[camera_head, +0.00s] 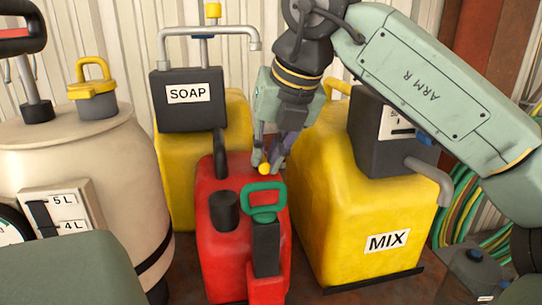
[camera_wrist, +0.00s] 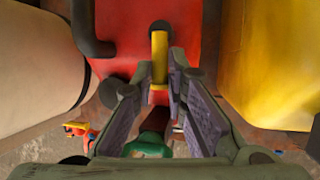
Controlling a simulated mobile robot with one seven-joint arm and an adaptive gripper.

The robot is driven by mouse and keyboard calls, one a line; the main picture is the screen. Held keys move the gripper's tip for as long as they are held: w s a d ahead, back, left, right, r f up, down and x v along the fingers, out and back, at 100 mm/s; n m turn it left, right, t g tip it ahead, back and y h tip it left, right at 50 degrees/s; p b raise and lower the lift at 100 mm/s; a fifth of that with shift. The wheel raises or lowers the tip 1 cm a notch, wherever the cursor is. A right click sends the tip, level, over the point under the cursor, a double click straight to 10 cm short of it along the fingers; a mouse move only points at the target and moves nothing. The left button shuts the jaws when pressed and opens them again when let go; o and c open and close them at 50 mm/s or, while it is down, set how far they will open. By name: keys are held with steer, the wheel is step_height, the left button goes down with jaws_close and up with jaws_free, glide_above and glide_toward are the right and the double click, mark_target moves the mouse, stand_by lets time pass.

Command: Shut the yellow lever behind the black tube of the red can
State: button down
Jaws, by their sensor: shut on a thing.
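The red can (camera_head: 222,262) stands in the middle, with a green handle (camera_head: 264,213) at its front. A black tube (camera_head: 220,160) rises from its top and shows at the upper left of the wrist view (camera_wrist: 82,28). The yellow lever (camera_head: 264,169) is mostly hidden by my gripper in the head view. In the wrist view the lever (camera_wrist: 159,48) runs from a dark pivot down between my fingertips. My gripper (camera_head: 267,162) points down behind the green handle, its fingers shut on the lever.
A yellow SOAP can (camera_head: 175,185) stands behind and a yellow MIX can (camera_head: 345,225) stands close on the right. A beige drum (camera_head: 120,160) with a yellow-handled cap stands left. Coiled hoses (camera_head: 460,210) hang at the right.

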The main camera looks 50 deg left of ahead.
steer(key=shift+m, duration=0.3)
steer(key=shift+s, duration=0.1)
steer(key=c, duration=1.6)
jaws_free()
steer(key=v, duration=1.2)
steer(key=shift+s, duration=0.1)
